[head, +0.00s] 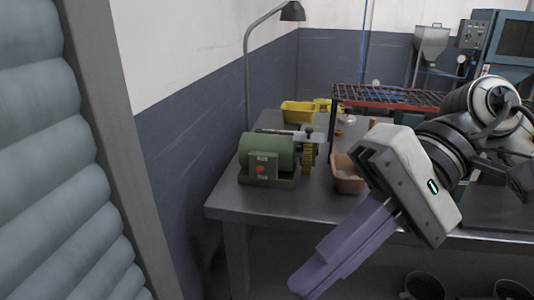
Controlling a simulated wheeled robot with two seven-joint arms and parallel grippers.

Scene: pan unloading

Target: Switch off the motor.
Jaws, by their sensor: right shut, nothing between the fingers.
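The green motor (266,150) stands on the grey workbench near its left end. A small switch box on its front carries a red button (260,169), with pale markings above and below it that are too small to read. My right gripper (308,278) comes in from the right and points down to the left, in front of the bench edge. Its purple fingers are together with nothing between them. It is apart from the motor, lower in the picture and to its right. My left gripper is out of view.
The workbench (225,208) has a bare strip before the motor. A pinkish bin (346,180) stands right of it, partly behind my gripper. A yellow bin (297,111), a red-edged rack (388,98) and a lamp (292,12) are behind. A ribbed shutter (45,160) fills the left side.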

